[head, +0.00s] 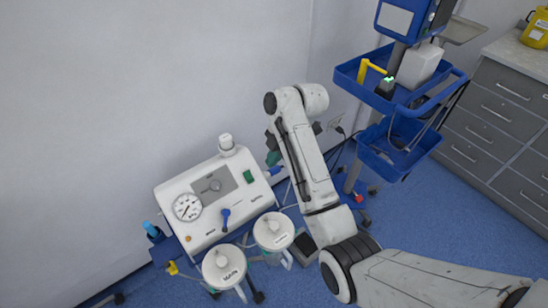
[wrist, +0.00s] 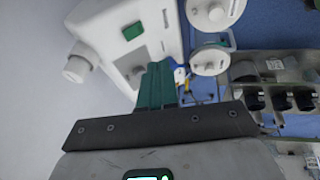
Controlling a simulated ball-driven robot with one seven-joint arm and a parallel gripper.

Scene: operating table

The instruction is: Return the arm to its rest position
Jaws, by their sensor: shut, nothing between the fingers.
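My white arm reaches up from the lower right in the head view, bends at a dark joint and rises to a rounded elbow near the wall. My gripper (head: 273,158) shows there only in part, as a teal tip behind the arm link, just right of the white suction machine (head: 218,200). In the wrist view the teal fingers of my gripper (wrist: 158,78) are together and hold nothing. They point toward the suction machine (wrist: 125,50). I cannot tell the exact gap between them and the machine.
Two lidded canisters (head: 224,268) (head: 273,233) stand in front of the machine. A blue equipment cart (head: 395,150) with trays and a yellow-handled item stands close right of the arm. Grey drawers (head: 500,125) are at the far right. Open blue floor lies between cart and arm base.

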